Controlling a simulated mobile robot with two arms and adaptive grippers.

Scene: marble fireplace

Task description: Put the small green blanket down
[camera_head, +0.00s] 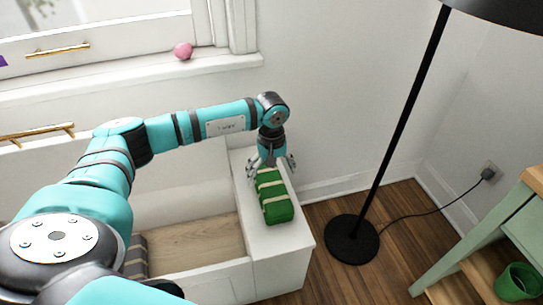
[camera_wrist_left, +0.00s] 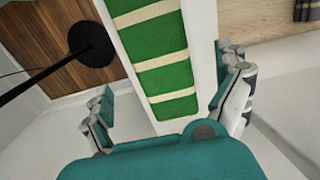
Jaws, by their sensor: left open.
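The small green blanket (camera_head: 277,207), folded and green with cream stripes, lies on the white top of the bench end (camera_head: 301,236). It also shows in the left wrist view (camera_wrist_left: 150,40), running up from the middle to the top edge. My left gripper (camera_head: 272,170) points down over the blanket's far end. In the left wrist view its fingers (camera_wrist_left: 168,92) are spread wide, one on each side of the blanket, with a gap to it on both sides. The gripper is open and holds nothing. My right gripper is not in view.
A black floor lamp (camera_head: 352,240) stands right of the bench, its cord running to a wall outlet. A pale green table (camera_head: 500,235) and green pot (camera_head: 517,283) are at the right edge. A pink ball (camera_head: 183,51) sits on the window sill. The bench has a recessed wooden seat (camera_head: 190,243).

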